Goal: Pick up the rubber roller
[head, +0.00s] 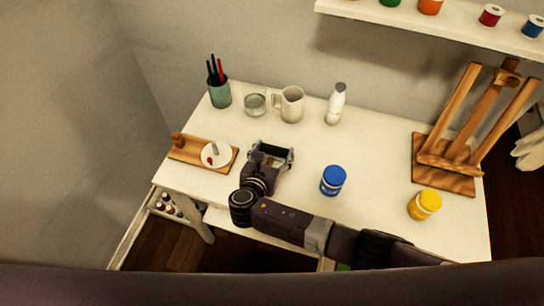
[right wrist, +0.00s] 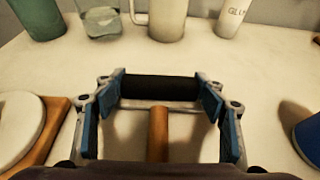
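The rubber roller (right wrist: 160,88) has a black cylinder, a thin metal frame and a wooden handle (right wrist: 158,130). In the right wrist view it lies on the white table with its handle toward me. My right gripper (right wrist: 165,92) is open, with its blue-padded fingers on either side of the black cylinder. I cannot tell whether the pads touch its ends. In the head view the right gripper (head: 271,152) reaches down over the table's middle and mostly hides the roller. My left gripper is in neither view.
Behind on the table (head: 300,150) stand a pen cup (head: 219,94), a glass (head: 255,104), a white mug (head: 291,105) and a glue bottle (head: 336,104). A wooden tray (head: 187,149) lies left. Blue (head: 333,181) and yellow (head: 424,205) jars and an easel (head: 447,172) stand right.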

